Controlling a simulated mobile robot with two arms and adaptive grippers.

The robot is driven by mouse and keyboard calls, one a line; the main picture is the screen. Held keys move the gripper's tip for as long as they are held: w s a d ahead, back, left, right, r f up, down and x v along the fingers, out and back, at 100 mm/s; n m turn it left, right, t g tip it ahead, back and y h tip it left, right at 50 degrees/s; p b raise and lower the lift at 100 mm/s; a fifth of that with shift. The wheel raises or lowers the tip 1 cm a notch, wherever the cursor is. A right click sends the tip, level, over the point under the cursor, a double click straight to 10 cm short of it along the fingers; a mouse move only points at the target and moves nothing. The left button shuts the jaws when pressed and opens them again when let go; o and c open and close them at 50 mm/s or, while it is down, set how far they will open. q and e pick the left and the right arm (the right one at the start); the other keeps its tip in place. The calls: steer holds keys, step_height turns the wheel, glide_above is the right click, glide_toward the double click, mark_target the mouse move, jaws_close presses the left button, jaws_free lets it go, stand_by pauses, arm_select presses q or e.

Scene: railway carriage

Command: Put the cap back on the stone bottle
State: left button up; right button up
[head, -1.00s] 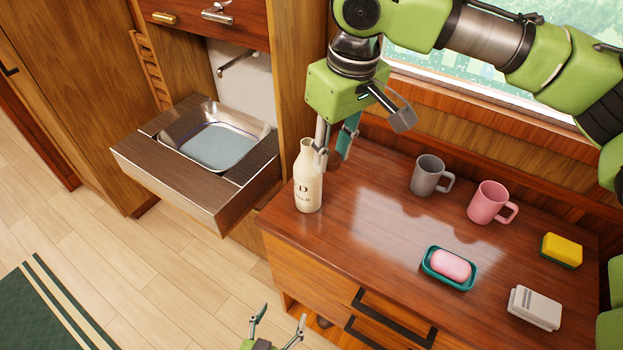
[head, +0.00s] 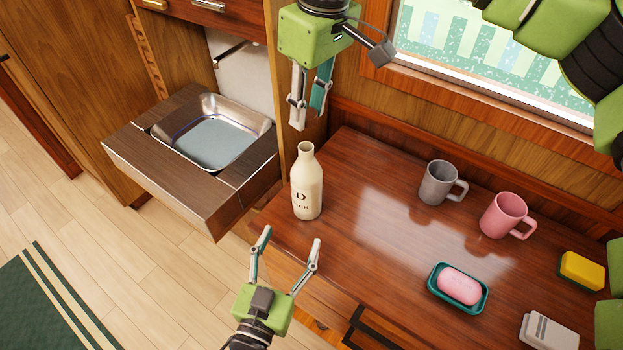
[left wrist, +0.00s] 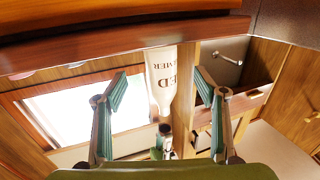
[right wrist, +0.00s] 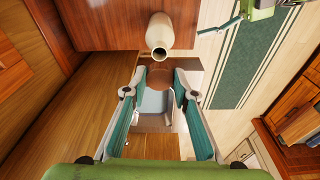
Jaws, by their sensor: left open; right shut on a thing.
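The cream stone bottle (head: 307,187) stands upright near the left end of the table, its mouth open. It also shows in the right wrist view (right wrist: 176,30), where I look into its mouth, and in the left wrist view (left wrist: 160,75), between the fingers. My right gripper (head: 308,118) is above and behind the bottle, apart from it. It is shut on the brown round cap (right wrist: 160,75), seen between its fingertips; the cap is hard to make out in the head view. My left gripper (head: 288,243) is open and empty, low beside the table's front edge, facing the bottle.
On the table (head: 370,240) stand a grey mug (head: 436,183), a pink mug (head: 502,215), a teal soap dish (head: 432,283) with pink soap and a yellow sponge (head: 582,270). A sink (head: 215,135) is at the left.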

arm_select(q)
steer(key=shift+w+d+r, duration=0.15)
steer(key=shift+w+r, duration=0.15)
steer(key=shift+w, duration=0.1)
arm_select(e)
steer(key=shift+w, duration=0.4)
arm_select(q)
steer(key=shift+s+r, duration=0.1)
steer(key=shift+s, duration=0.2)
arm_select(e)
steer(key=shift+s+a+r, duration=0.1)
steer(key=shift+s+r, duration=0.15)
steer(key=shift+s, duration=0.1)
arm_select(q)
steer(key=x, duration=1.2)
steer(key=shift+w, duration=0.1)
arm_select(e)
steer(key=shift+w+f, duration=0.1)
arm_select(q)
steer(key=shift+c, duration=0.5)
steer(key=c, duration=1.6)
steer(key=shift+c, duration=0.2)
arm_select(e)
glide_above(307, 147)
steer(key=shift+f, duration=2.45)
steer(key=shift+f, duration=0.9)
steer(key=shift+f, duration=0.55)
